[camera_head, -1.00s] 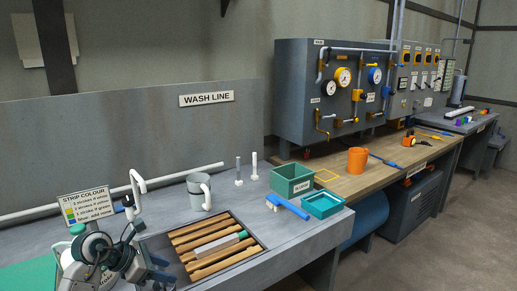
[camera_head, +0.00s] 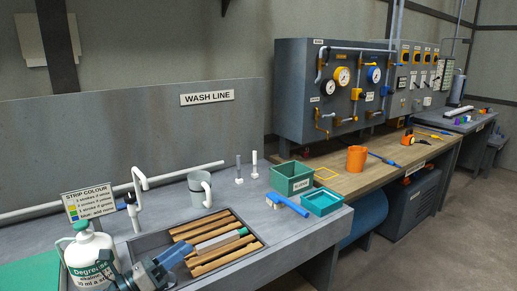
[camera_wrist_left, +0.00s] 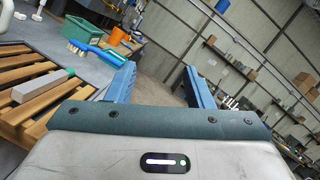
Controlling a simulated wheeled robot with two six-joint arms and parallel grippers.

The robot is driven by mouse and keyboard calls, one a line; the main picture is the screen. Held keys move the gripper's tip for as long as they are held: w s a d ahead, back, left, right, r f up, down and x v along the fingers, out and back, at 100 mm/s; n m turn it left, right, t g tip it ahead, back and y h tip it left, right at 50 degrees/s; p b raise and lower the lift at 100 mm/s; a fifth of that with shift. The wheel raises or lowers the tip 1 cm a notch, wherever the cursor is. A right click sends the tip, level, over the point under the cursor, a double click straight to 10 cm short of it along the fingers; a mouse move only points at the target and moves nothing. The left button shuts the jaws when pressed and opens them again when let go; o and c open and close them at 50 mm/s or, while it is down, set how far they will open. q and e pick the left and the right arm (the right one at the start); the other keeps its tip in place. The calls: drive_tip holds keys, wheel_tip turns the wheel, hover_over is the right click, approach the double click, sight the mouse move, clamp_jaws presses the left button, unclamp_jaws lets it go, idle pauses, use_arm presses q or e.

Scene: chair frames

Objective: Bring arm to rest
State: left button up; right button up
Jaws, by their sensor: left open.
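My left gripper (camera_head: 168,262) shows at the bottom left of the head view, low in front of the sink's left part. In the left wrist view my left gripper (camera_wrist_left: 160,78) has its two blue fingers spread apart, with nothing between them. It is open and empty. The wrist camera looks tilted past the slatted rack towards the room. My right gripper is in neither view.
A white Degreaser bottle (camera_head: 88,258) stands close left of my gripper. A wooden rack (camera_head: 215,246) with a grey-green bar lies in the sink. A grey mug (camera_head: 199,190), blue brush (camera_head: 289,205), green bin (camera_head: 292,180) and teal tray (camera_head: 322,202) stand beyond.

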use_arm(q)
drive_tip(key=s+a+n+t+y, duration=0.4)
drive_tip(key=a+n+t+y, duration=0.5)
drive_tip(key=n+y, duration=0.85)
drive_tip(key=s+a+f+n+g+y, duration=0.2)
drive_tip(key=s+a+f+n+g, duration=0.15)
drive_tip(key=f+n, duration=0.4)
drive_tip(key=s+a+f+n+g+y, duration=0.1)
drive_tip(key=s+a+f+n+g, duration=0.2)
drive_tip(key=s+f+n+g, duration=0.35)
drive_tip(key=s+d+f+n+g+h, duration=0.25)
drive_tip(key=s+f+g, duration=0.25)
drive_tip(key=s+f, duration=0.3)
drive_tip(key=s+d+f+n+g+h, duration=0.2)
drive_tip(key=s+d+f+n+g, duration=0.3)
drive_tip(key=s, duration=0.5)
drive_tip(key=a+f, duration=0.2)
drive_tip(key=f, duration=1.3)
drive_tip(key=a+f, duration=0.2)
drive_tip(key=f, duration=1.3)
drive_tip(key=s+f+g, duration=0.2)
drive_tip(key=s+f, duration=1.5)
drive_tip(key=f, duration=0.2)
drive_tip(key=shift+s+a, duration=0.35)
